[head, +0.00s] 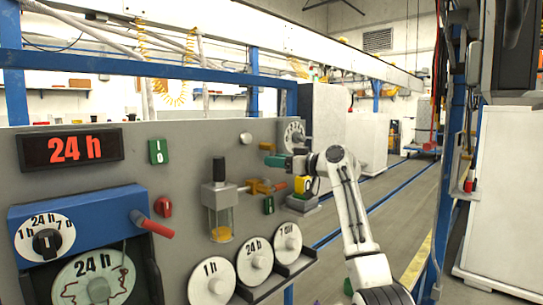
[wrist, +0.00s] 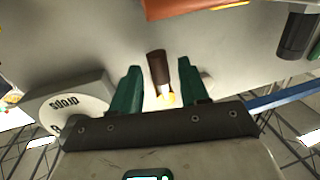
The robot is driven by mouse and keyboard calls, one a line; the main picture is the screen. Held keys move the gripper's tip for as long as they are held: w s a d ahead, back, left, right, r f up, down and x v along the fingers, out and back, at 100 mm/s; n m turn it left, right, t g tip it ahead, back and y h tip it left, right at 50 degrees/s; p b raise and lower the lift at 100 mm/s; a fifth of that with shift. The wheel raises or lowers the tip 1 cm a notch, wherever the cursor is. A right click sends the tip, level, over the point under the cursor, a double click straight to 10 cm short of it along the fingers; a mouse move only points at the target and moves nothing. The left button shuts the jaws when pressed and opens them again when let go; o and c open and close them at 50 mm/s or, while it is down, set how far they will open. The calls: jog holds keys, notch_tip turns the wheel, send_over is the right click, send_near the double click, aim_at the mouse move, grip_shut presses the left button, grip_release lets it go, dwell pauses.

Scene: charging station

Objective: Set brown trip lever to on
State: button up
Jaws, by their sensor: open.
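The brown trip lever (wrist: 158,66) is a short brown stub on the grey panel in the wrist view, with a pale orange, bright spot at its lower end. My gripper (wrist: 160,72) has two teal fingers spread apart, one on each side of the lever; there is a visible gap on both sides. I cannot tell how deep the lever sits between them. In the head view my gripper (head: 274,160) is at the right part of the panel, and a small brown piece (head: 266,146) shows just above its fingers; I cannot tell if it is the lever.
The grey panel (head: 100,185) carries a red "24 h" display (head: 70,150), a blue unit with a red-handled lever (head: 155,225), an orange valve (head: 262,187) and a dial (head: 291,133). A white lettered disc (wrist: 65,112) is left of my fingers.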

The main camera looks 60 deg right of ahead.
jog(key=shift+w, duration=1.05)
jog(key=shift+c, duration=0.4)
grip_shut()
